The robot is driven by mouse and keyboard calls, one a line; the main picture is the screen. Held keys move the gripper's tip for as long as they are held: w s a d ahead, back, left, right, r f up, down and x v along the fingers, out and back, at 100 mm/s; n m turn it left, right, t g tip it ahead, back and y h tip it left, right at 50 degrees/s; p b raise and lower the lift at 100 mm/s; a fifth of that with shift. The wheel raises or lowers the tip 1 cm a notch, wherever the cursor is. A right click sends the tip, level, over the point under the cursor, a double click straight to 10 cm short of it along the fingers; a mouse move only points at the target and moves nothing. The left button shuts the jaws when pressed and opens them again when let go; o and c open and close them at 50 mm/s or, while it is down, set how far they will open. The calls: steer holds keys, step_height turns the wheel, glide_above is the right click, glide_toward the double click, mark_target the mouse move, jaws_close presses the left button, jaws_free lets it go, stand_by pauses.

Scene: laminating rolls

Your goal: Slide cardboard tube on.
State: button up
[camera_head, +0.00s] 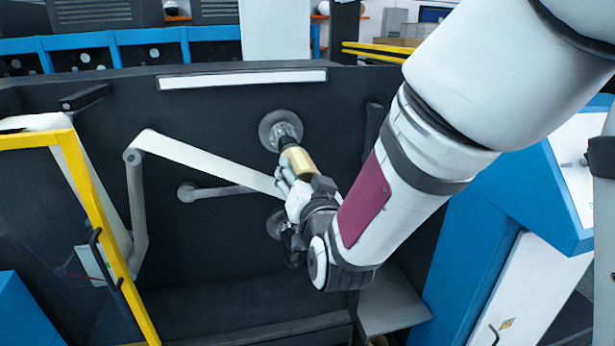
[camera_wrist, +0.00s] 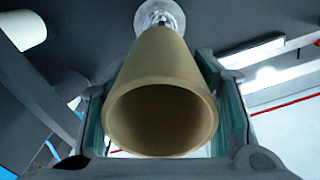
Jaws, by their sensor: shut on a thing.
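A tan cardboard tube (camera_head: 299,160) is held by my gripper (camera_head: 291,180) in front of the dark machine panel. In the wrist view the tube (camera_wrist: 160,100) shows its open near end, with a gripper finger on each side. Beyond its far end is a metal spindle (camera_head: 284,135) on a round flange (camera_head: 273,126), also visible in the wrist view as a shiny shaft and disc (camera_wrist: 158,16). The tube's far end is at or close to the spindle's tip and looks roughly in line with it. Whether the tip is inside the tube is hidden.
A white web (camera_head: 205,160) runs from a roller at the left down towards my gripper. A second roller bar (camera_head: 215,192) sticks out below it. A yellow-framed guard door (camera_head: 112,240) stands at the left, and blue machine housing (camera_head: 520,200) at the right.

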steer(key=shift+x, duration=2.3)
steer(key=shift+b+x, duration=2.4)
steer(key=shift+x, duration=3.1)
steer(key=o, duration=1.2)
